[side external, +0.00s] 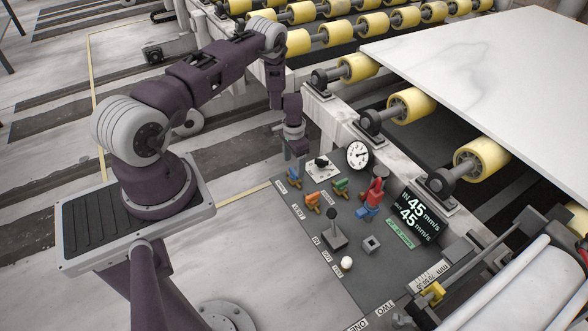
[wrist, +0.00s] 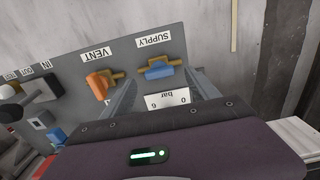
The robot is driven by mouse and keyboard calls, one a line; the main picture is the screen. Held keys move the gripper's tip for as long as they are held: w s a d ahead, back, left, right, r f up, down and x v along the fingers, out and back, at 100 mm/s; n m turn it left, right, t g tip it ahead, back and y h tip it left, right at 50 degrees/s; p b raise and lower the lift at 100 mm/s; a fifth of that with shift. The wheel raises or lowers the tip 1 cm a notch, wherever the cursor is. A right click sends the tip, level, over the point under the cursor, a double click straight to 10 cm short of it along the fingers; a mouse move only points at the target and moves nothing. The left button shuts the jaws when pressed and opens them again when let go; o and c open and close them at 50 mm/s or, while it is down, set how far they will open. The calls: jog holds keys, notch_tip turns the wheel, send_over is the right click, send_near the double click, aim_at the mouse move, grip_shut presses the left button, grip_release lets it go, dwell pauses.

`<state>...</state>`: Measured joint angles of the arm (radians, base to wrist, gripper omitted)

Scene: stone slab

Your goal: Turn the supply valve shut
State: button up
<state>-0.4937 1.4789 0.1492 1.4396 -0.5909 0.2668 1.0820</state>
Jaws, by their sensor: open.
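The supply valve (wrist: 160,70) has a blue handle on a brass body, under the SUPPLY label, at the upper middle of the wrist view. In the side external view its blue part (side external: 293,173) shows small at the panel's far left corner. The handle lies roughly along the brass body. My gripper (side external: 297,152) points down above that corner. In the wrist view the grey fingers of my gripper (wrist: 163,90) are apart, with the valve just beyond them. No contact with the handle is visible.
An orange-handled vent valve (wrist: 101,84) sits beside the supply valve. A white bar-scale plate (wrist: 167,98) lies close between the fingers. The panel (side external: 300,242) also carries a green-handled valve (side external: 340,186), a red part (side external: 376,190), a round dial (side external: 358,155) and a lever (side external: 334,230).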

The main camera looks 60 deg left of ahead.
aim_at(294, 171)
notch_tip(294, 171, down, 3)
jog(key=shift+f, duration=0.15)
jog(key=c, duration=1.4)
jog(key=shift+o, duration=0.2)
jog(key=n, duration=0.8)
jog(key=shift+n, duration=0.3)
jog(key=n, duration=0.4)
jog(key=shift+n, duration=0.3)
jog(key=n, duration=0.4)
jog(key=shift+n, duration=0.3)
